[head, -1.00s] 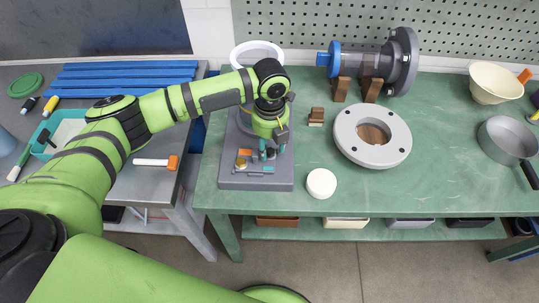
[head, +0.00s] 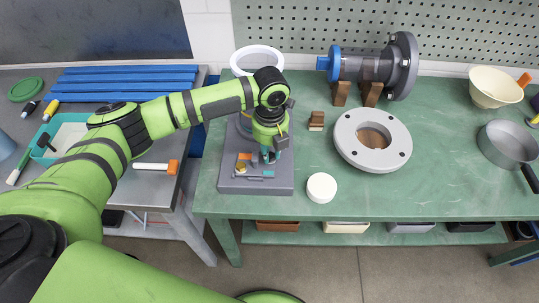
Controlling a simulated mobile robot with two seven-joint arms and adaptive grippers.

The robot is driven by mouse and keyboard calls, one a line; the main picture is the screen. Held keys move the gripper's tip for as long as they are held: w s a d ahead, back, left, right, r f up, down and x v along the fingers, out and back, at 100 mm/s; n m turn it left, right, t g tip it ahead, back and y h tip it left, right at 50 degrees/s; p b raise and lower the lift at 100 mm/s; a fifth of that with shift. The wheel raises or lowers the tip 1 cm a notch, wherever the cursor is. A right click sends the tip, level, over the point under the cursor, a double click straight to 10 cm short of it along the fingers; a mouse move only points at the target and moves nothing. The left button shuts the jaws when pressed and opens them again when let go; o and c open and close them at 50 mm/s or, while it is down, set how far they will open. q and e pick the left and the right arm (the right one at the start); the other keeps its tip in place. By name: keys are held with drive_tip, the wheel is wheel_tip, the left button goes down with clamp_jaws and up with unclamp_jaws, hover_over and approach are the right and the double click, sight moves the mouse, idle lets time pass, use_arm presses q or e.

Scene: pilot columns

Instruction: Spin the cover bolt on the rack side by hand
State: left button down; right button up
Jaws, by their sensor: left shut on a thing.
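My left gripper (head: 270,157) reaches down over the grey fixture base (head: 255,186) at the left end of the green bench. Its teal fingers are close together on a small thing, apparently the cover bolt, which the fingers hide. Small orange, yellow and teal parts (head: 241,168) lie on the base just left of the fingers. A white ring (head: 257,53) shows at the back of the fixture, partly behind my left wrist. My right gripper is not in view.
A white flange ring (head: 346,126), a white round puck (head: 321,188) and a clear column (head: 364,68) on wooden cradles stand to the right. A cream bowl (head: 494,82) and a grey pan (head: 507,140) are farther right.

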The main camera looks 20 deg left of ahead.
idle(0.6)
use_arm(q)
drive_tip(key=m+p, duration=0.1)
drive_tip(key=m, duration=0.2)
drive_tip(key=shift+m, duration=0.3)
drive_tip(key=shift+f+m, duration=0.1)
drive_tip(key=shift+m, duration=0.5)
drive_tip(key=m, duration=0.4)
drive_tip(key=shift+m, duration=0.4)
drive_tip(key=c, duration=1)
unclamp_jaws()
drive_tip(key=shift+a, duration=0.1)
